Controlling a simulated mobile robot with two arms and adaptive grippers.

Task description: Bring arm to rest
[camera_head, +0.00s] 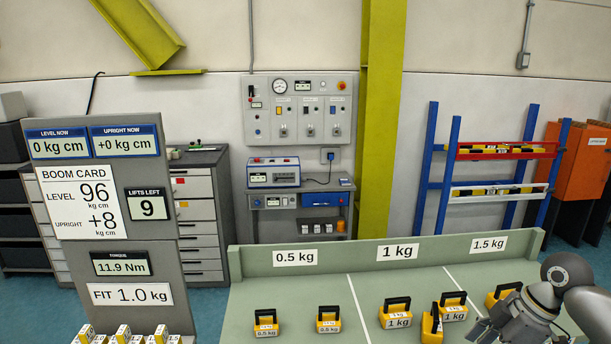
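The grey board (110,205) at the left carries the boom card (82,202), reading level 96 kg cm and upright +8. Its displays read level now 0 kg cm (59,146), upright now +0 kg cm (125,141), lifts left 9 (148,205), torque 11.9 Nm (121,264) and fit 1.0 kg (130,295). Yellow weights with black handles stand on the green bench: two 0.5 kg (265,325), several in the 1 kg section (397,315), and one partly hidden (497,295). My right gripper (480,329) is low at the right, beside the weights; its fingers are unclear. My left gripper and the boom arm are out of view.
The green bench (240,300) has a raised back edge and white dividing lines. Small yellow pieces (122,335) stand in a row below the board. A yellow column (381,130), wall panel (298,108), drawer cabinet (198,215) and blue rack (440,170) are behind.

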